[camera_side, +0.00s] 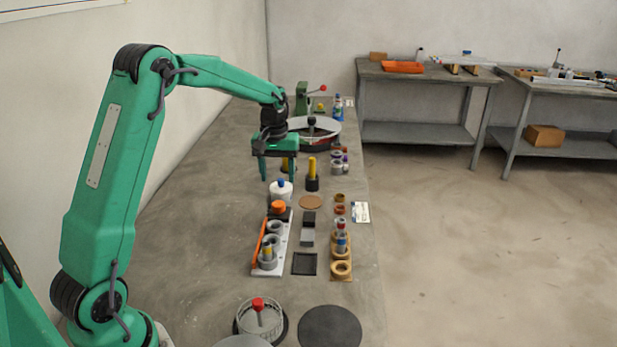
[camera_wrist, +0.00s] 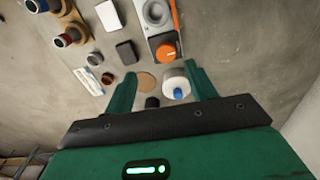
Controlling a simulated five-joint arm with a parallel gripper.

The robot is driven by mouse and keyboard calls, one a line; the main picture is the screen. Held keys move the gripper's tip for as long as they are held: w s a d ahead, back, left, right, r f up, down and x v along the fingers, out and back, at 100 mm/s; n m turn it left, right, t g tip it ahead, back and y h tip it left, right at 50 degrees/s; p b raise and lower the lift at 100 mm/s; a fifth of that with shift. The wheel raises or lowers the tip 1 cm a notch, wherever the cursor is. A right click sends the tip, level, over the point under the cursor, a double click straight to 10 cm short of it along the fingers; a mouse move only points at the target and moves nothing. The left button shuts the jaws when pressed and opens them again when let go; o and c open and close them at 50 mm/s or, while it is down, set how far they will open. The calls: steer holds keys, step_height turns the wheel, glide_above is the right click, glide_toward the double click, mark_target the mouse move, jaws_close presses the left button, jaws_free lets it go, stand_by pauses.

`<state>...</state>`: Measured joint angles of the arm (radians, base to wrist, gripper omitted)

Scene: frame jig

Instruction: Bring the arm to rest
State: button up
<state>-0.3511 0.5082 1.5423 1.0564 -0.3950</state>
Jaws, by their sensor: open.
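My gripper (camera_side: 277,172) hangs over the bench (camera_side: 205,200), its two green fingers pointing down and apart. Nothing shows held between them. A white round pot with a blue knob (camera_side: 281,192) stands just below the fingers in the side view. In the wrist view my gripper (camera_wrist: 162,76) is spread wide, and the white pot (camera_wrist: 174,82) appears between the fingers, nearer the right one. A round cork-coloured disc (camera_wrist: 146,82) lies beside the pot. Whether a fingertip touches the pot cannot be told.
A white jig with an orange knob (camera_side: 278,207) and orange strip lies nearer the camera. A black holder with a yellow peg (camera_side: 312,178) stands right of my gripper. Ringed parts (camera_side: 341,268) line the right edge. The bench's left side is clear.

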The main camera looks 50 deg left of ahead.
steer(key=s+d+r+m+t, duration=0.3)
steer(key=s+d+r+m, duration=0.1)
steer(key=s+d+r, duration=0.75)
steer(key=s+d+m+t, duration=0.1)
steer(key=s+d+m, duration=0.1)
steer(key=s, duration=0.5)
steer(key=s+d+m+t, duration=0.1)
steer(key=s+d+m, duration=0.1)
steer(key=s+d, duration=0.2)
steer(key=s, duration=0.3)
steer(key=shift+s+f+m, duration=0.15)
steer(key=shift+f+m, duration=0.15)
steer(key=shift+f, duration=0.05)
